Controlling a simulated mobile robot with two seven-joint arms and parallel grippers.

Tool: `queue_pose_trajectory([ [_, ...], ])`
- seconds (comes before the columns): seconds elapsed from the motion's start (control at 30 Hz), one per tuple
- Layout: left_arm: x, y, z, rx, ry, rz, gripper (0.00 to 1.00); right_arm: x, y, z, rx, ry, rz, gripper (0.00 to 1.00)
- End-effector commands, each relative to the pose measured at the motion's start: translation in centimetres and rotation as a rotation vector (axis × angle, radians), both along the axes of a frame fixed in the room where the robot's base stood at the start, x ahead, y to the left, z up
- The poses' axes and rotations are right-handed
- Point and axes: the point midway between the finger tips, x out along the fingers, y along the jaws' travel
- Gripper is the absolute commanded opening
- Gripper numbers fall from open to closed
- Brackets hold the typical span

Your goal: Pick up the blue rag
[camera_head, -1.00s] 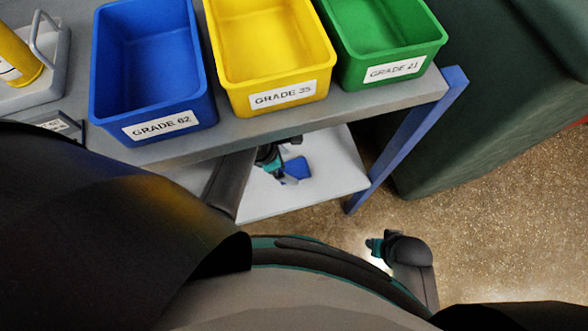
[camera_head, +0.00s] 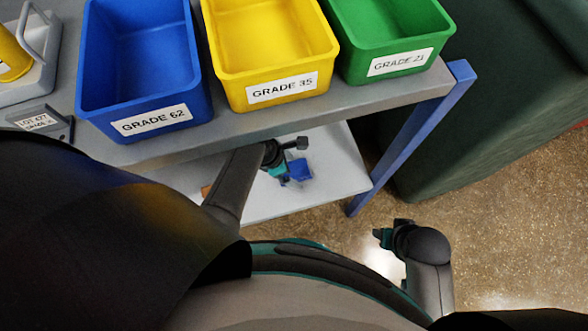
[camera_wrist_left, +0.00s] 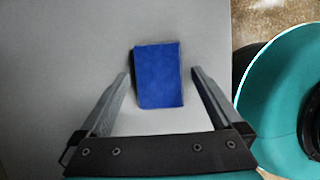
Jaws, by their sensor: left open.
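The blue rag (camera_head: 300,170) lies on the lower shelf (camera_head: 335,182) of the bench, partly hidden by my left gripper (camera_head: 289,178) in the head view. In the left wrist view the rag (camera_wrist_left: 158,75) is a flat blue rectangle on the grey shelf. My left gripper (camera_wrist_left: 159,78) is open, with one finger on each side of the rag's near part. I see gaps between the fingers and the rag. I cannot tell the height of the fingertips above the shelf. My right arm's end (camera_head: 392,236) shows over the floor; its jaws are too unclear to read.
Blue (camera_head: 150,115), yellow (camera_head: 273,92) and green (camera_head: 395,65) bins stand on the bench top (camera_head: 240,125), above the lower shelf. A blue bench leg (camera_head: 410,140) stands at the right. A dark green block (camera_head: 490,120) is beyond it. A yellow cylinder (camera_head: 12,60) is at far left.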

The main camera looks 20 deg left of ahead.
Motion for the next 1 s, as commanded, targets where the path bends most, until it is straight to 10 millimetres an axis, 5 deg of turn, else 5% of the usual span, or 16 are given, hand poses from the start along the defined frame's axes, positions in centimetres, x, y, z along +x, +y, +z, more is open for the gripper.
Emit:
queue_pose_trajectory([
  [0.6, 0.03, 0.00, -0.46, 0.000, -0.001, 0.000, 0.99, -0.02, 0.04, 0.15, 0.001, 0.000, 0.000, 0.50],
  [1.0, 0.00, 0.00, -0.45, 0.000, 0.000, 0.000, 0.54, -0.04, 0.03, 0.12, 0.001, 0.001, 0.000, 0.50],
])
